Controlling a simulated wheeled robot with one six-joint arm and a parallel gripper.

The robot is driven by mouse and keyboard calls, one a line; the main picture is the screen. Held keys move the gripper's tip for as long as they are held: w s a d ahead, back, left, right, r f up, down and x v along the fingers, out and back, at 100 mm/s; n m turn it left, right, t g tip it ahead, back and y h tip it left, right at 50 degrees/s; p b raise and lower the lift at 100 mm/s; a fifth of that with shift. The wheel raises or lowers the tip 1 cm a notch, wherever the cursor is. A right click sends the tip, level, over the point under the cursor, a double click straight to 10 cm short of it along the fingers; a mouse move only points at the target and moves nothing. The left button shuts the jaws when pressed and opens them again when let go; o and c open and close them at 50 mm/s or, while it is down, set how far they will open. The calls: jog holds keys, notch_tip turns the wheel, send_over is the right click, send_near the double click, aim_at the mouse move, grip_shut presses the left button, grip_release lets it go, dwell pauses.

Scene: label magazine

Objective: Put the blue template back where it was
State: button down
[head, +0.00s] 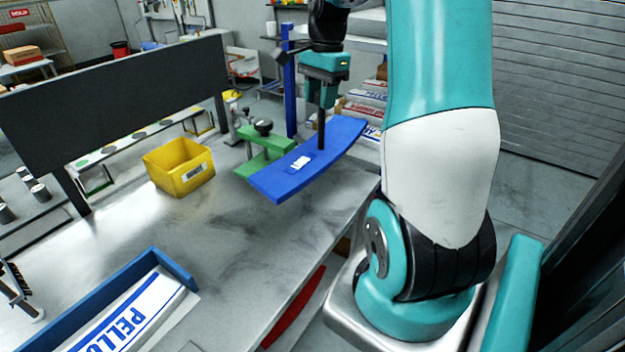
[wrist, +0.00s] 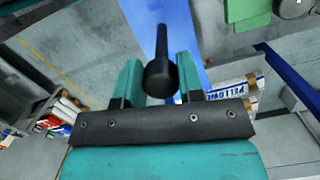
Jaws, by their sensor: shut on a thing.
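The blue template (head: 310,165) is a long, slightly curved blue plate with a small white label and an upright black handle. My gripper (head: 321,108) is above it, shut on the handle. In the wrist view my gripper (wrist: 157,80) has its two teal fingers on either side of the handle's black round knob, with the blue template (wrist: 185,25) behind. The template's far end reaches past the table's right edge. I cannot tell whether it touches the table or hangs just above it.
A green piece (head: 262,147) with a black-knobbed clamp is close beside the template's left edge. A blue post (head: 290,95) rises behind. A yellow bin (head: 180,168) and a blue label tray (head: 95,300) stand on the table (head: 215,245). A red curved piece (head: 297,308) is below its edge.

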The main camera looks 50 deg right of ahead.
notch_tip(320, 180, down, 18)
jog(key=p, duration=0.3)
jog(key=shift+r, duration=0.25)
jog(key=shift+s, duration=0.1)
